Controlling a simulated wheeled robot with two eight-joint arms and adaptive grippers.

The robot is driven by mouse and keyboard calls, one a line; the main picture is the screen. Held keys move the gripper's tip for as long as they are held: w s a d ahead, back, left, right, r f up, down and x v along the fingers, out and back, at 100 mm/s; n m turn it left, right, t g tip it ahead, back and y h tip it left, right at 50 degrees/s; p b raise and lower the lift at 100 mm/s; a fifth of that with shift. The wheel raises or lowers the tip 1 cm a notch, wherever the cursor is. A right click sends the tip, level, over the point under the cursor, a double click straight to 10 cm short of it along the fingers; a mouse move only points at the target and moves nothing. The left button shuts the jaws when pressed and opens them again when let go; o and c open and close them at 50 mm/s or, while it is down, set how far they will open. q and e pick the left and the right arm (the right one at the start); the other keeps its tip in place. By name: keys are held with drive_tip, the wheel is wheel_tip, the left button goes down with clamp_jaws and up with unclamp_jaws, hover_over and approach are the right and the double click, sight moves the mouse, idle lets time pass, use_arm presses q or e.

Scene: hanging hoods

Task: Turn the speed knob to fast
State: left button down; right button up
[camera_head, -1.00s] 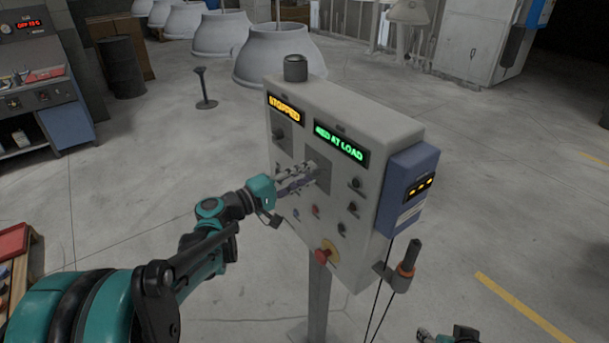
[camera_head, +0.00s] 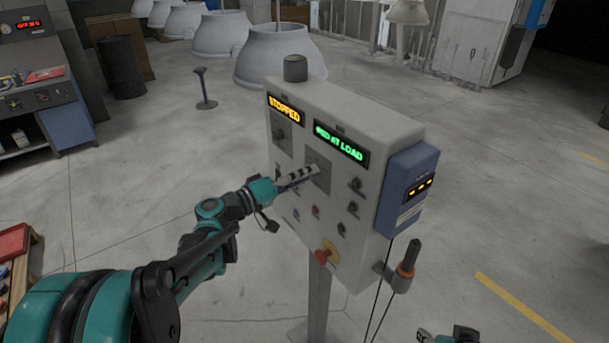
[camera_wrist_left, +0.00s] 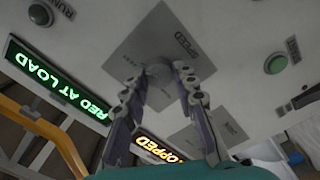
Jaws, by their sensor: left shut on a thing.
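The speed knob (camera_wrist_left: 158,72) is a round grey knob on a square grey plate (camera_wrist_left: 160,25) marked SPEED. In the left wrist view the two fingertips of my left gripper (camera_wrist_left: 157,80) are shut on it, one on each side. In the head view my left gripper (camera_head: 314,170) reaches the same plate (camera_head: 320,182) on the control box (camera_head: 365,130), and the fingers hide the knob. The setting on the knob cannot be read. A small part of my right gripper (camera_head: 447,335) shows at the bottom edge.
An amber display (camera_head: 286,107) reads STOPPED; a green one (camera_head: 341,142) ends in "ED AT LOAD". Several small buttons, a red emergency button (camera_head: 326,253) and a blue side box (camera_head: 405,190) surround the plate.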

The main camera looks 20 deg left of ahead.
use_arm(q)
drive_tip(key=shift+f, duration=0.1)
drive_tip(key=c, duration=1.2)
unclamp_jaws()
drive_tip(key=v, duration=1.2)
